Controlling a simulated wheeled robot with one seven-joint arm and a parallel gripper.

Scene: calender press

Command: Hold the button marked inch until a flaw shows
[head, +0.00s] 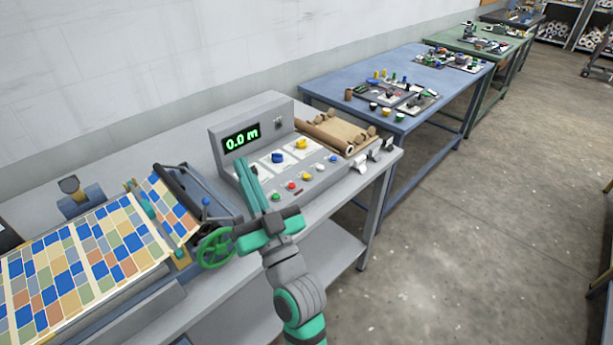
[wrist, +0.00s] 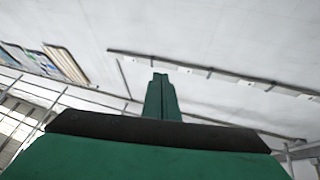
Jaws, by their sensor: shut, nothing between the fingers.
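The grey control box (head: 228,150) stands on the bench with a green display (head: 241,137) reading 0.0 m. Along its lower front are a green button (head: 276,197), a red button (head: 291,186), a yellow button (head: 307,176), a white button (head: 319,167) and a blue button (head: 333,158). Their labels are too small to read, so I cannot tell which is marked inch. My gripper (head: 243,165) is shut and empty, its fingers in front of the box's left part, hiding some of it. In the wrist view my gripper (wrist: 160,78) points at pale surfaces; no button shows there. The patterned sheet (head: 85,255) shows coloured tiles, with no clear flaw visible.
Above the buttons are a blue knob (head: 278,156) and a yellow knob (head: 301,143). A green handwheel (head: 215,248) stands left of my wrist. A brown tray with rolls (head: 345,133) lies right of the box. A blue table (head: 330,88) with parts stands beyond.

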